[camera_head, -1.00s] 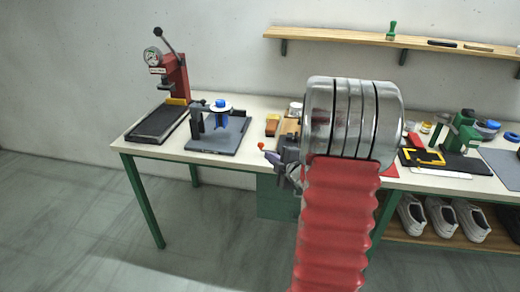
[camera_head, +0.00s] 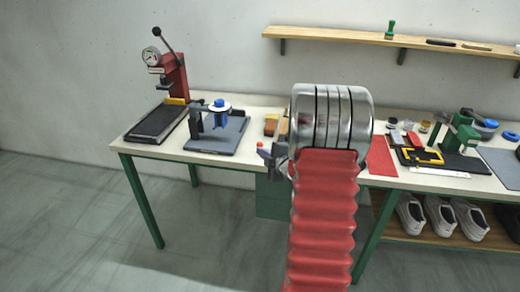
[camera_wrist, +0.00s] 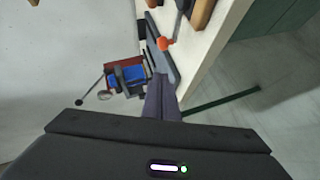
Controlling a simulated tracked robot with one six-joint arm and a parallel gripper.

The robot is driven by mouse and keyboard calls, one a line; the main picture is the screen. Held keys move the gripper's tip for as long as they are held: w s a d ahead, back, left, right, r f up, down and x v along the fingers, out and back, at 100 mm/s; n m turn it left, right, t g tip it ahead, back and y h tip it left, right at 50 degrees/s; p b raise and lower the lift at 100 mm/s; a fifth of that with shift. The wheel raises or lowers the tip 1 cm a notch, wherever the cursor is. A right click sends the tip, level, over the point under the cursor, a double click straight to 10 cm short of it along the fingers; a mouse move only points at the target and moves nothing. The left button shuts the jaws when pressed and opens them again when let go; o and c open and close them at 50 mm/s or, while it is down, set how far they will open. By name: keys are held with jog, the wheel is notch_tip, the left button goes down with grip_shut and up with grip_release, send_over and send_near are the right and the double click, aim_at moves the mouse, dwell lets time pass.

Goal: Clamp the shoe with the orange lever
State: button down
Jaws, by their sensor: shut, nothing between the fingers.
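The orange knob of the lever (camera_head: 260,145) shows just left of my arm in the head view, by the bench's front edge. In the wrist view the orange lever knob (camera_wrist: 164,43) sits on a dark stem above my fingers in the picture. My gripper (camera_wrist: 162,84) is shut and empty, its dark fingers together. In the head view my gripper (camera_head: 272,163) is close beside the knob; contact cannot be told. My arm hides most of the area behind the lever, and no shoe is visible there. White shoes (camera_head: 410,217) stand on the lower shelf.
A red press (camera_head: 175,78) with a black-knobbed lever stands at the bench's left end. A blue-capped fixture on a grey base (camera_head: 229,134) is nearer. A green fixture (camera_head: 462,135) and small parts lie at right. A wall shelf (camera_head: 430,42) runs behind. Floor before the bench is clear at left.

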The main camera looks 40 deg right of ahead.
aim_at(258, 145)
jog(key=w+d, duration=0.1)
jog(key=w+d+f, duration=0.1)
jog(key=w, duration=0.1)
jog(key=w+d+f, duration=0.1)
jog(key=w, duration=0.1)
jog(key=shift+d+f, duration=0.15)
jog(key=shift+w+d+f, duration=0.15)
jog(key=shift+d+f, duration=0.05)
jog(key=shift+d, duration=0.2)
jog(key=shift+a, duration=0.3)
jog(key=shift+d, duration=0.45)
